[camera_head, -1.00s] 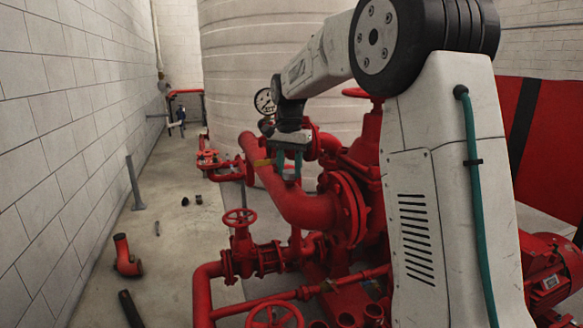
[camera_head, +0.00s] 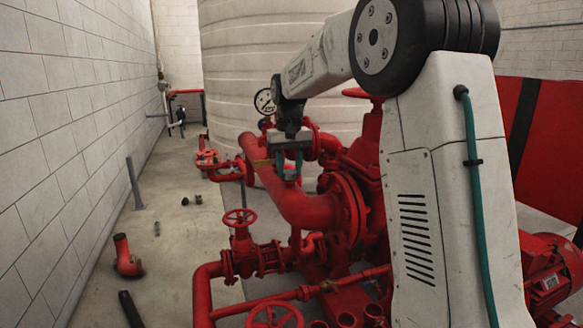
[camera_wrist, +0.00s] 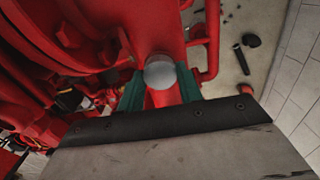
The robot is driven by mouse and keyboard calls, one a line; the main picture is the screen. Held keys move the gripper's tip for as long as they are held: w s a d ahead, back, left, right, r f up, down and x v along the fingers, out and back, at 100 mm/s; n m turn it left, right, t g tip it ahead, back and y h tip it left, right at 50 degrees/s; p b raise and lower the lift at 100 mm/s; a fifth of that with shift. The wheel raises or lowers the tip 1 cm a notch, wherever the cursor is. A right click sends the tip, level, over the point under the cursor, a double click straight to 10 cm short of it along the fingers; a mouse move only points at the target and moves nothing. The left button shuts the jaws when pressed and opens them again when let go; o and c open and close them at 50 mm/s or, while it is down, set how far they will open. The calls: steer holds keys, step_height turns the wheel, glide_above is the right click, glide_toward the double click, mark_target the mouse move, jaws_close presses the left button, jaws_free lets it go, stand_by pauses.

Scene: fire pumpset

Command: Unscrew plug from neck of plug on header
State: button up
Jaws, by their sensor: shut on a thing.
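My gripper (camera_head: 289,165) is over the large red header pipe (camera_head: 296,203), with its teal fingers pointing down. In the wrist view my gripper (camera_wrist: 160,92) has a finger on each side of a round grey plug (camera_wrist: 160,71) and is shut on it. The plug is seen from above, its top a plain disc. The header (camera_wrist: 158,30) runs beneath it in the wrist view. The neck under the plug is hidden by the plug and fingers. In the head view the plug is too small and covered to make out.
A pressure gauge (camera_head: 264,101) stands behind my wrist. A red handwheel valve (camera_head: 239,218) and a large flange (camera_head: 346,206) are close to the header. The aisle beside the block wall is mostly free.

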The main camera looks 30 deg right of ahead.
steer(key=shift+n, duration=0.4)
steer(key=n, duration=0.4)
steer(key=shift+n, duration=0.3)
steer(key=n, duration=0.4)
steer(key=shift+n, duration=0.3)
steer(key=o, duration=0.9)
steer(key=shift+o, duration=0.2)
